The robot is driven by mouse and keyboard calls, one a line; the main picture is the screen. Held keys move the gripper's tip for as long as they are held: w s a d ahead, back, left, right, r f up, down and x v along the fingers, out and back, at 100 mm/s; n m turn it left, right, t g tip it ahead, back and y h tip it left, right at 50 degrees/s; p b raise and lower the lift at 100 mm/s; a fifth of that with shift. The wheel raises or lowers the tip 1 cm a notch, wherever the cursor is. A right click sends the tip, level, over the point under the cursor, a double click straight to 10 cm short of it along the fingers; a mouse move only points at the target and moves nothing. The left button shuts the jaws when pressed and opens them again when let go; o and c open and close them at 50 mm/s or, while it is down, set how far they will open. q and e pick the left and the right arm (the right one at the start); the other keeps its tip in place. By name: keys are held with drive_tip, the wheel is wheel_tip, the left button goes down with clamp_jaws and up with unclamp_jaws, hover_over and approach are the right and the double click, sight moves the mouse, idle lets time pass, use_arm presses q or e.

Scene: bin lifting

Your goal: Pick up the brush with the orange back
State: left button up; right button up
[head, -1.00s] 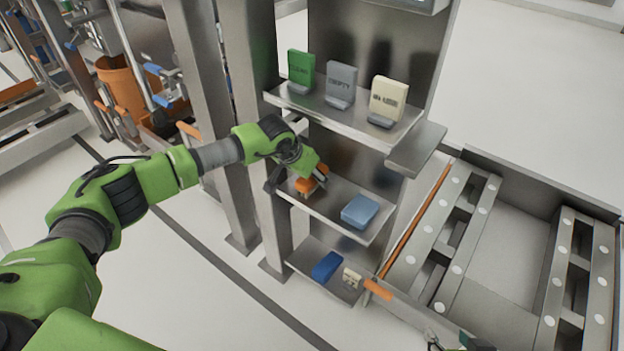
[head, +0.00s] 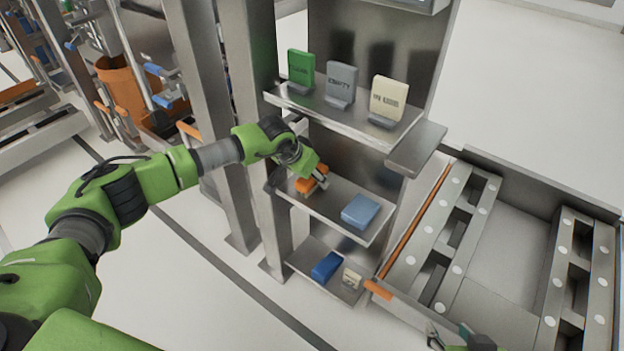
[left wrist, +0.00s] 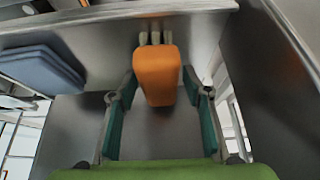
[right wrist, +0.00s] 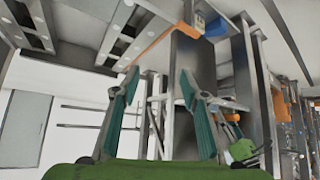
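The brush with the orange back (head: 308,186) lies on the middle shelf (head: 333,212), at its left end. In the left wrist view the orange back (left wrist: 157,75) shows between the fingers, with pale bristles at its far end. My left gripper (left wrist: 159,78) is open, with one finger on each side of the brush and narrow gaps left. In the head view my left gripper (head: 322,178) is partly hidden at the brush. My right gripper (head: 450,332) is at the bottom edge of the head view. In the right wrist view it (right wrist: 160,80) is open and empty.
A blue block-like item (head: 360,211) lies on the same shelf, right of the brush. The shelf above (head: 330,112) holds green, grey and cream signs. The bottom shelf (head: 300,258) holds a blue item (head: 326,266) and a small cream item (head: 352,278). Metal posts (head: 205,90) stand left.

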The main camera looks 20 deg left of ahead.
sight(299, 190)
use_arm(q)
drive_tip(key=c, duration=0.8)
drive_tip(key=shift+o, duration=0.2)
use_arm(e)
drive_tip(key=shift+s, duration=0.1)
